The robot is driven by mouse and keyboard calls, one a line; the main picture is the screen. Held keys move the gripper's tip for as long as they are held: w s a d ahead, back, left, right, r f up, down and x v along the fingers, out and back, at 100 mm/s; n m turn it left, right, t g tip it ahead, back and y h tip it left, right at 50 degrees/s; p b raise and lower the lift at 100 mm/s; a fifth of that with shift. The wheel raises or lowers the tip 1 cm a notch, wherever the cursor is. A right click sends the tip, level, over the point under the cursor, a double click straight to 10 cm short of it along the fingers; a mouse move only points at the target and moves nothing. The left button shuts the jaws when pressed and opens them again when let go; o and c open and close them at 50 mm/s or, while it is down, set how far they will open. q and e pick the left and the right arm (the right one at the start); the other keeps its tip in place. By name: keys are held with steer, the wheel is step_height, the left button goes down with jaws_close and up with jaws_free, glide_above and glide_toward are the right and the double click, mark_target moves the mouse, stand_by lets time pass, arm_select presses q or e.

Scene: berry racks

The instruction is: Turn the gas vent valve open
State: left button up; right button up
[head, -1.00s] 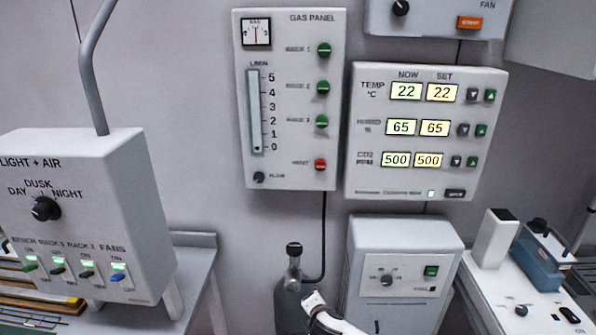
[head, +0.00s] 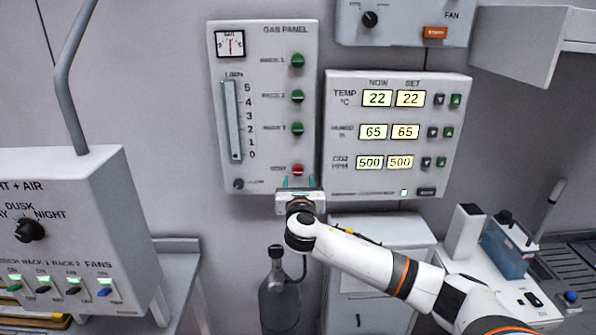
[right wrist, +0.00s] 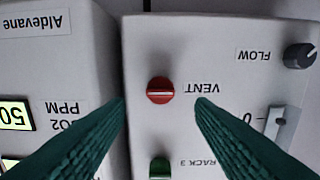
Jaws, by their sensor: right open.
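The gas panel (head: 265,70) is a white wall box with a column of green valves and one red vent valve (head: 298,169) at its lower right. In the right wrist view the red vent valve (right wrist: 160,90) shows upside down beside its VENT label, its pale bar lying across the knob. My right gripper (head: 298,182) is raised at the panel's lower edge, just below the vent valve in the head view. In the right wrist view its green fingers (right wrist: 162,100) are spread on both sides of the valve, with nothing between them; contact is not visible. My left gripper is not in view.
The climate panel (head: 400,185) with lit numbers is close on the right of the gas panel. A grey flow knob (head: 238,184) sits left of the vent valve. A green valve (head: 297,129) is above it. A gas bottle (head: 279,300) stands below.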

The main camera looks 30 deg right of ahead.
mark_target(298, 171)
steer(key=shift+p+x, duration=0.4)
steer(key=shift+x, duration=2.1)
steer(key=c, duration=0.9)
